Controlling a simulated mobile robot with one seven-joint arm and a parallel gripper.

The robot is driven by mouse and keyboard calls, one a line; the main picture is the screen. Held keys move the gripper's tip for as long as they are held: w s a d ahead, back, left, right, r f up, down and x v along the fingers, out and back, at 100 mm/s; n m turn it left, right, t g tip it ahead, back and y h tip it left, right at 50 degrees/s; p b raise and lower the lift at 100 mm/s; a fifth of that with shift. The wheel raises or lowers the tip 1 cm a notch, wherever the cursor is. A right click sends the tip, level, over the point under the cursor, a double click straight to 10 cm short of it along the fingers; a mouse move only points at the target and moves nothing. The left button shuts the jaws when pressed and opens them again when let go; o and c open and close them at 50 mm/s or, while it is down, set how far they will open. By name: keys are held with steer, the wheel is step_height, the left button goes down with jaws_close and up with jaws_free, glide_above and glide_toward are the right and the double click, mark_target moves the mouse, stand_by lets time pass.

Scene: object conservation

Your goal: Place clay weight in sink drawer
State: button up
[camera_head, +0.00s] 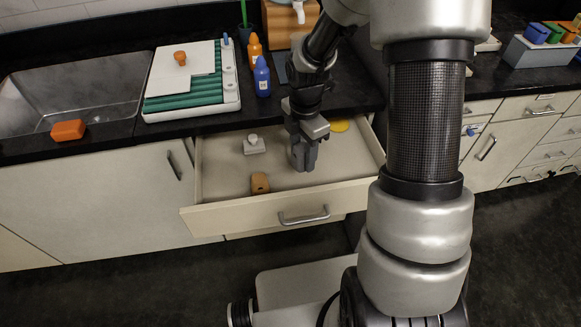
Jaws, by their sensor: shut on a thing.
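The sink drawer (225,212) is pulled open below the counter, in the middle of the head view. My gripper (304,163) points down inside the drawer's outline, over its middle right part. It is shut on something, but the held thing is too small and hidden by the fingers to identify. A small brown block (260,183) lies in the drawer near the front wall. A small white-grey piece with a knob (254,145) sits towards the back left. A yellow round thing (340,125) lies at the back right. I cannot tell which of these is the clay weight.
A sink (75,90) with an orange block (68,130) at its front edge is at left. A white and green board (190,85), a blue bottle (262,77) and an orange bottle (254,47) stand on the counter.

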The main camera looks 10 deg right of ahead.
step_height(320, 180, down, 10)
steer(key=shift+r+b, duration=0.2)
steer(key=shift+b, duration=0.75)
steer(key=shift+f, duration=0.1)
steer(key=o, duration=1.2)
